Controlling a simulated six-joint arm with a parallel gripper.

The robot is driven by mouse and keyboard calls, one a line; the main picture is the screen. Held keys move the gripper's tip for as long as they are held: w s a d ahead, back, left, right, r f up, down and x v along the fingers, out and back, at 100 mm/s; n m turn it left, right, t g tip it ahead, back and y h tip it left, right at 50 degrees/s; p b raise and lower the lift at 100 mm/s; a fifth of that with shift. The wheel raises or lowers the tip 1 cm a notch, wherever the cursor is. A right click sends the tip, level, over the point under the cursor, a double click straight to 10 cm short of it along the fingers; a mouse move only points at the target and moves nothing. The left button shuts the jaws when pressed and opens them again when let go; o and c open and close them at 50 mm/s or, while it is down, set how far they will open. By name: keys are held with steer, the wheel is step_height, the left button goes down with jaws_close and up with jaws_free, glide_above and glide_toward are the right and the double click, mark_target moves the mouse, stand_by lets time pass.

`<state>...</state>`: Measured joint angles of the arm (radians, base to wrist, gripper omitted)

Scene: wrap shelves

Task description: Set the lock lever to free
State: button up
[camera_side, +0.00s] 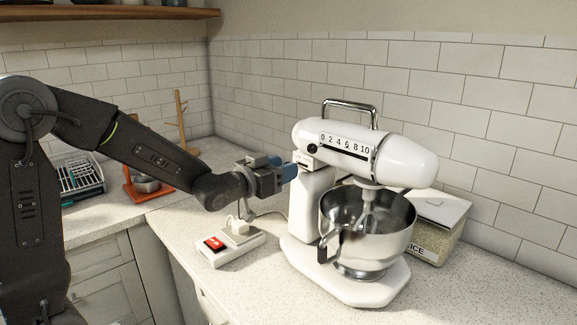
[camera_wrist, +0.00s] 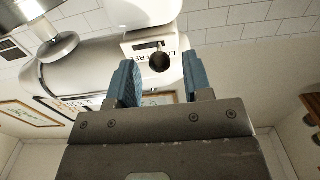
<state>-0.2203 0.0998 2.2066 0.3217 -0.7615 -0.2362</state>
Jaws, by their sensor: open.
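The white stand mixer (camera_side: 400,160) stands upright on the counter. Its lock lever shows in the wrist view as a dark round knob (camera_wrist: 159,62) in front of a small slot on a white plate (camera_wrist: 184,42). Part of "LOCK" and the word "FREE" are printed on the plate. The knob covers part of the lettering and sits near the "LO" end. My gripper (camera_side: 289,171) is beside the mixer's rear neck. In the wrist view my gripper (camera_wrist: 161,78) is open, its blue fingers either side of the knob's line. I cannot tell whether they touch it.
A steel bowl (camera_side: 340,211) sits under the mixer head, with a beater inside. A rice container (camera_side: 440,237) stands behind it. The counter's front right is clear.

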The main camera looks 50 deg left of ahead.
steer(key=shift+w, duration=1.1)
steer(key=shift+c, duration=0.4)
jaws_close()
